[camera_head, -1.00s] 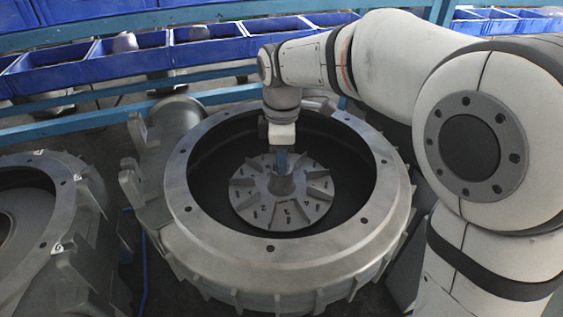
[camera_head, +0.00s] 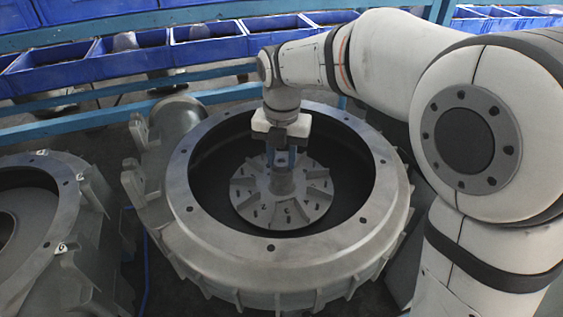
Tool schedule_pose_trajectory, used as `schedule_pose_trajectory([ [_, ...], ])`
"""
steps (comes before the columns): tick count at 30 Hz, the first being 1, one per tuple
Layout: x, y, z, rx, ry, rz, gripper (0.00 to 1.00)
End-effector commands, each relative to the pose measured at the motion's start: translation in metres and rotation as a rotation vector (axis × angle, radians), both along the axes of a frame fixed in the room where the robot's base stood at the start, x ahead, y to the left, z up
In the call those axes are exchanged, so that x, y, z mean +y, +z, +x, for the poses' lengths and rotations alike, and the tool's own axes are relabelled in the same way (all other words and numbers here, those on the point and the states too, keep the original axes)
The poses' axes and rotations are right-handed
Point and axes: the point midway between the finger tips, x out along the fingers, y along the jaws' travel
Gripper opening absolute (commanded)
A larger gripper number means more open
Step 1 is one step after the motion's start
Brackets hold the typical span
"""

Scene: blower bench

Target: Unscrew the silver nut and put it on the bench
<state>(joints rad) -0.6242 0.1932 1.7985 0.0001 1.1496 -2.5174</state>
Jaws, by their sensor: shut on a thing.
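My gripper (camera_head: 281,157) points straight down into the open blower housing (camera_head: 240,245), over the middle of the bladed impeller wheel (camera_head: 290,212). Its two blue fingers stand on the left and right of the top of the hub (camera_head: 282,183). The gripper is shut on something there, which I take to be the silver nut. The nut itself is small and mostly hidden between the fingers, so I cannot tell how far it sits on its thread.
The housing's wide flange with bolt holes surrounds my gripper. A second housing (camera_head: 62,225) stands at the left. Blue bins (camera_head: 130,55) line a blue rack (camera_head: 100,108) behind. My arm reaches in from the right.

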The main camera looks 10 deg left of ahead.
Motion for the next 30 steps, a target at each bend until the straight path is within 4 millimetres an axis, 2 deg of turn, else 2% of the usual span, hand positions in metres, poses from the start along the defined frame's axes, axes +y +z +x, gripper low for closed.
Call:
schedule_pose_trajectory([
  [6, -0.0002, 0.0006, -0.0001, 0.000, 0.266, -0.001, 0.05],
  [9, -0.0002, 0.0004, -0.0001, 0.000, 0.336, -0.001, 0.05],
  [17, -0.0003, 0.0002, -0.0001, 0.001, 0.357, -0.001, 0.05],
  [18, -0.0003, 0.0002, -0.0001, 0.001, 0.357, -0.001, 0.32],
  [21, -0.0003, 0.0001, -0.0001, 0.001, 0.356, -0.001, 0.40],
  [30, -0.0002, 0.0001, -0.0001, 0.000, 0.353, 0.000, 0.40],
])
